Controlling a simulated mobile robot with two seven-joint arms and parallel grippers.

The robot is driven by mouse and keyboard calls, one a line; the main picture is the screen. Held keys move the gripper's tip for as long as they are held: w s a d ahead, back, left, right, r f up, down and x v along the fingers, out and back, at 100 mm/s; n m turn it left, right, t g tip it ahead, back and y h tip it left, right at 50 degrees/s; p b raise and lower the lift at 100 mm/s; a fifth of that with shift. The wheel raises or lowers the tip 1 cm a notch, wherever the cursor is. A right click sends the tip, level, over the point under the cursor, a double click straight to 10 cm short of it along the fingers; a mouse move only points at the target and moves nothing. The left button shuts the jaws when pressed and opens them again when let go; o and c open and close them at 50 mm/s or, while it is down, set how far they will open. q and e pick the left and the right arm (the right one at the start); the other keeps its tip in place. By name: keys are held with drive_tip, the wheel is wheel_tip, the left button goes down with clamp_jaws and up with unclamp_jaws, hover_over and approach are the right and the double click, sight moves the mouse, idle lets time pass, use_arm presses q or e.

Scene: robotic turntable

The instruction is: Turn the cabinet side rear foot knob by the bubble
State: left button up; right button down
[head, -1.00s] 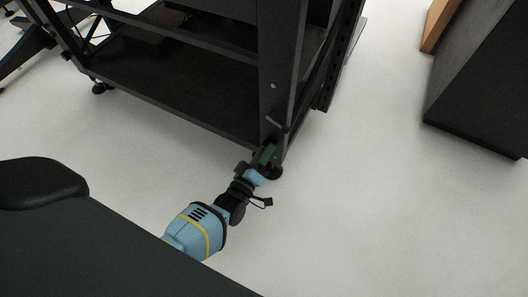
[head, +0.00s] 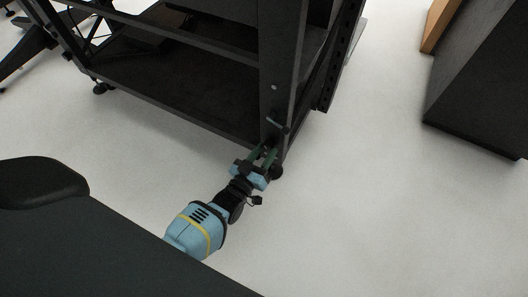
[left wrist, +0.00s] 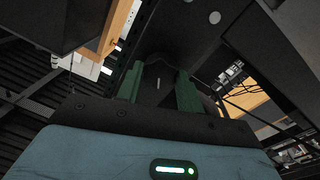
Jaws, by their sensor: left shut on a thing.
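The black cabinet frame (head: 283,95) stands on the pale floor, its near corner post coming down to a round black foot (head: 277,172). My left gripper (head: 263,156), with green fingers, is at the bottom of this corner post, just above the foot. In the left wrist view the two fingers (left wrist: 158,84) stand either side of a dark part (left wrist: 157,72) at the cabinet corner, and the gripper is shut on it. The knob is dark and mostly hidden by the fingers. I cannot make out the bubble in either view. My right gripper is not in view.
Another black foot (head: 100,88) of the cabinet stands at the far left. A dark box-like unit (head: 485,85) with a wooden panel (head: 440,24) stands at the right. The floor between it and the cabinet is clear.

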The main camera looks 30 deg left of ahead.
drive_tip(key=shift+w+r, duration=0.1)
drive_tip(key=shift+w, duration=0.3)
use_arm(q)
drive_tip(key=o, duration=1)
drive_tip(key=shift+s, duration=0.3)
drive_tip(key=s+p, duration=0.1)
drive_tip(key=s, duration=0.1)
drive_tip(key=s+p, duration=0.1)
drive_tip(key=s, duration=0.1)
drive_tip(key=s+p, duration=0.1)
drive_tip(key=s, duration=0.2)
drive_tip(key=shift+s+a+f, duration=0.1)
drive_tip(key=shift+a+f, duration=0.05)
drive_tip(key=shift+a, duration=0.2)
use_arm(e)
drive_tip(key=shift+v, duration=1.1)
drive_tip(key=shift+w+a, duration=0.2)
